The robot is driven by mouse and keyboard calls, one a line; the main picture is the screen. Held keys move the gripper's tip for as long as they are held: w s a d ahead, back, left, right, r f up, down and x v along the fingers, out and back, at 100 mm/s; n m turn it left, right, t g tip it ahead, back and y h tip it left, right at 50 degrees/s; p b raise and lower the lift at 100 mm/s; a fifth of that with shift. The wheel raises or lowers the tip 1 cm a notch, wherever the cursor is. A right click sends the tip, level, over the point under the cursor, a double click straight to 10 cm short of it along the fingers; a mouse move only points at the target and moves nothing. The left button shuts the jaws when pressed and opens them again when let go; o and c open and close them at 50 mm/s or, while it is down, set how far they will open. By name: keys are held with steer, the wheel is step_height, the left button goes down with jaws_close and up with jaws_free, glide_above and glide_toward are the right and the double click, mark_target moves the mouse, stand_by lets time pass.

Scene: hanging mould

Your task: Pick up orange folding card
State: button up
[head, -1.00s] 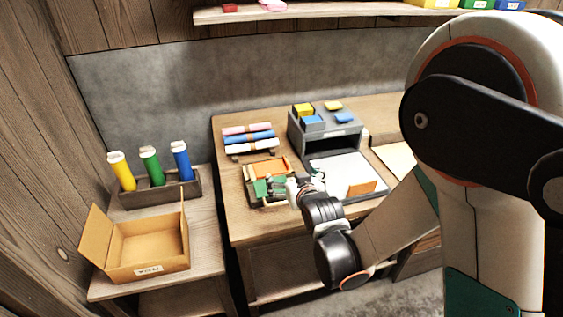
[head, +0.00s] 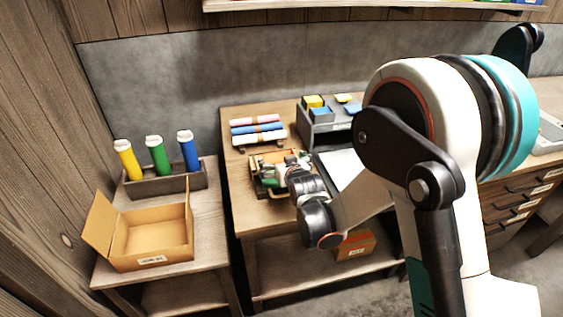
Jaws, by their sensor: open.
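A small wooden tray (head: 253,160) sits on the front left of the workbench (head: 245,212). My gripper (head: 270,180) is over or in this tray, seen small and from behind, with its jaws open. My wrist and the gripper hide much of the tray's inside. I cannot clearly make out the orange folding card there. Whether the fingers touch anything in the tray cannot be told.
Rolled sheets (head: 257,130) lie behind the tray. A grey organiser (head: 327,132) with yellow and blue blocks stands to the right. An open cardboard box (head: 150,243) and a rack of coloured tubes (head: 167,183) stand left. An orange box (head: 355,246) sits below the bench.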

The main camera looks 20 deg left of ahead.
mark_target(280, 158)
steer(key=b+x, duration=0.1)
steer(key=x, duration=0.2)
steer(key=shift+w+f, duration=0.1)
steer(key=c, duration=0.4)
steer(key=shift+c, duration=0.2)
